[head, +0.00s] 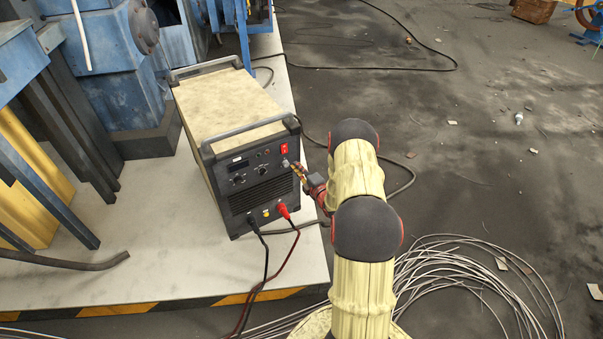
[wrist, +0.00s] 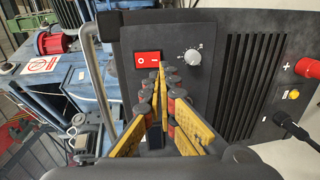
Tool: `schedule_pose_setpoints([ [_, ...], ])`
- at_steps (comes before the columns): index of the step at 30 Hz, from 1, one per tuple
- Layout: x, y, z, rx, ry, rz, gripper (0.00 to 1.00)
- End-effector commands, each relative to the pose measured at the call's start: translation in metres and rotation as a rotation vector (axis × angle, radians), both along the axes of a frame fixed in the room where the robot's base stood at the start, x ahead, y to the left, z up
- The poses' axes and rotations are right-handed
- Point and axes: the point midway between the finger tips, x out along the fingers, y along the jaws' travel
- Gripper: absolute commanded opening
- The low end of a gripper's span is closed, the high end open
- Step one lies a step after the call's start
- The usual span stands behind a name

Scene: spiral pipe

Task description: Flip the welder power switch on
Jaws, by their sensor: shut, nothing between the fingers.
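The welder (head: 232,115) is a box with a worn beige top and a dark front panel, standing on a pale platform. Its red power switch (head: 285,148) is at the panel's upper right. In the wrist view the switch (wrist: 147,61) shows white O and I marks, with I on the right. My gripper (head: 287,163) is in front of the panel, just below the switch in the head view. In the wrist view its yellow-sided fingers (wrist: 161,66) are shut and empty, with the tips by the I end of the switch. I cannot tell whether they touch it.
A knob (wrist: 193,57) and vent slots lie beside the switch. Red (head: 284,211) and black (head: 253,222) cable plugs sit low on the panel. Blue machinery (head: 130,60) stands left of the welder. Loose wire coils (head: 455,275) lie on the floor at right.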

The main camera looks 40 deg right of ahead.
Motion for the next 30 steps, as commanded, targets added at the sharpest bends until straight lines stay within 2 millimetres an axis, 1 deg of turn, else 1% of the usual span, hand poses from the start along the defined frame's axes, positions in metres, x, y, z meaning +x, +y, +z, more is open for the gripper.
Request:
schedule_pose_setpoints([
  [1,0.011,-0.002,-0.003,-0.002,-0.001,0.002,0.00],
  [6,0.041,-0.009,-0.007,-0.001,-0.001,0.001,0.00],
  [9,0.056,-0.013,-0.009,-0.002,0.000,0.002,0.00],
  [12,0.066,-0.016,-0.011,0.000,0.002,0.000,0.00],
  [18,0.077,-0.018,-0.010,0.000,0.001,0.000,0.00],
  [30,0.078,-0.019,-0.010,-0.001,0.001,0.000,0.00],
])
